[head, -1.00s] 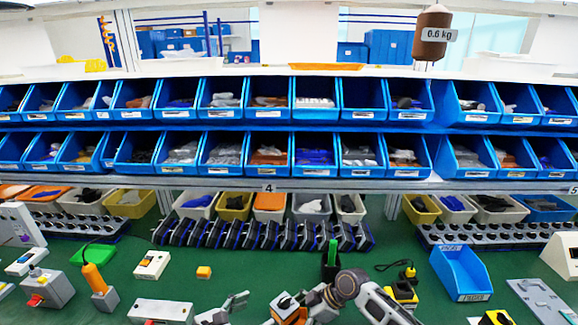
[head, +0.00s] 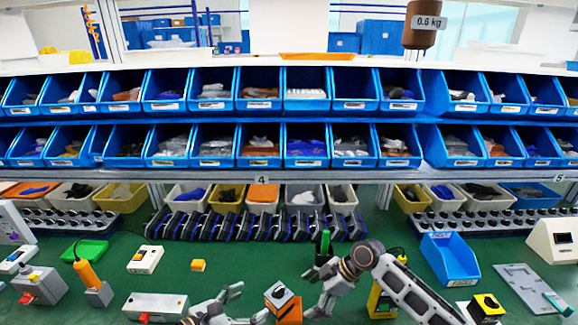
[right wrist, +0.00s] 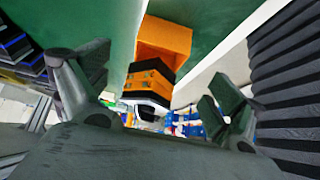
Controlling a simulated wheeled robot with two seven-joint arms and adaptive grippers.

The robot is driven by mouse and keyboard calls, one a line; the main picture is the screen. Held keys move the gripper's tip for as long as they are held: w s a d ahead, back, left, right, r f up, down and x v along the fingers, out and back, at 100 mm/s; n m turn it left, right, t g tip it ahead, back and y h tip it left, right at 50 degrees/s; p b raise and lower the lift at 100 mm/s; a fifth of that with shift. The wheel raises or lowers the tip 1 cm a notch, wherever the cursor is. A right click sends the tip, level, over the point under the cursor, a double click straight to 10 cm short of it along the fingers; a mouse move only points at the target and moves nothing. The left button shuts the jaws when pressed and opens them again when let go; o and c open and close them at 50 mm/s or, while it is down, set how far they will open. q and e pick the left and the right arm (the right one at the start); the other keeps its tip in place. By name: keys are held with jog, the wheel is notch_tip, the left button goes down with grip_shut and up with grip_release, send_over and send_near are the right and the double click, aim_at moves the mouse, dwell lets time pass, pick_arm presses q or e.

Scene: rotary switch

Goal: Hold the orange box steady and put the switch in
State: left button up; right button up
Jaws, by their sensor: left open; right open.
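The orange box (head: 291,313) stands at the bottom middle of the head view, with a grey and black part on its top. I cannot tell whether that part is the switch. In the right wrist view an orange hollow piece (right wrist: 165,38) and a black-and-orange banded block (right wrist: 150,78) show between the fingers. My left gripper (head: 251,302) is open just left of the box. My right gripper (head: 307,293) is open to its right, its fingers spread toward it; it also shows in the right wrist view (right wrist: 158,78). Neither visibly grips the box.
An orange-handled device (head: 88,275) and a white switch box (head: 146,259) stand left. An empty blue bin (head: 449,260) and a yellow-black box (head: 486,305) are right. Blue bins fill the shelves behind.

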jog(key=shift+v, duration=1.9)
jog(key=shift+f, duration=0.1)
